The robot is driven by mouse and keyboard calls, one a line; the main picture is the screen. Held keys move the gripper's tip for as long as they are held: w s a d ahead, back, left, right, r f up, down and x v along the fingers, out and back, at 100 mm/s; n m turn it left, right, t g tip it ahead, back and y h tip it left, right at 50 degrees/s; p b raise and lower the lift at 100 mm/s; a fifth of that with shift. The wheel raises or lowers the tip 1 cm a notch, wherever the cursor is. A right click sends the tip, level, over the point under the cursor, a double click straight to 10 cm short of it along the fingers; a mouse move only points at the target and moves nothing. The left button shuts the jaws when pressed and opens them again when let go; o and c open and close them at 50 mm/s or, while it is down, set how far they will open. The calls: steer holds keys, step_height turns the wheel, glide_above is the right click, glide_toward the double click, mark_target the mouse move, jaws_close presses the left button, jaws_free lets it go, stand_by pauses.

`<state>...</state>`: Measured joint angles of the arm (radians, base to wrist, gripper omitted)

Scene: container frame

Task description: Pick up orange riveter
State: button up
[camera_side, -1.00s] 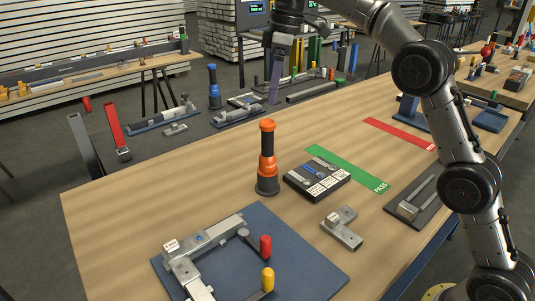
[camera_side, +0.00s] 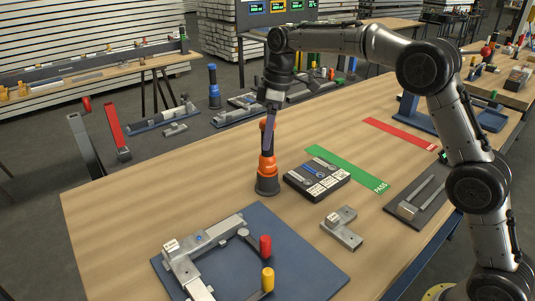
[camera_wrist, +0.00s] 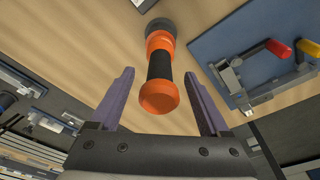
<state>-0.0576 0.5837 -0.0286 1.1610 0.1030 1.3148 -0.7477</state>
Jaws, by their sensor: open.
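The orange riveter (camera_side: 266,165) stands upright on the wooden table, with a dark base, an orange body and a black grip below its orange top. My gripper (camera_side: 269,130) points down at its upper part and hides some of it in the side view. In the wrist view, the riveter (camera_wrist: 160,96) shows between the two purple fingers of my gripper (camera_wrist: 160,88), with a gap on each side. The fingers are open and hold nothing. I cannot tell whether the fingertips are level with the black grip.
A black tray of small parts (camera_side: 317,180) lies right of the riveter, beside the green PASS strip (camera_side: 347,167). A blue plate with a clamp fixture (camera_side: 300,262) is in front. A metal bracket (camera_side: 341,229) lies near. The table left of the riveter is clear.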

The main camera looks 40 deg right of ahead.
mark_target(267, 154)
steer(key=shift+w+a+f, duration=0.1)
steer(key=shift+f, duration=1.15)
jaws_close()
steer(key=shift+r, duration=0.1)
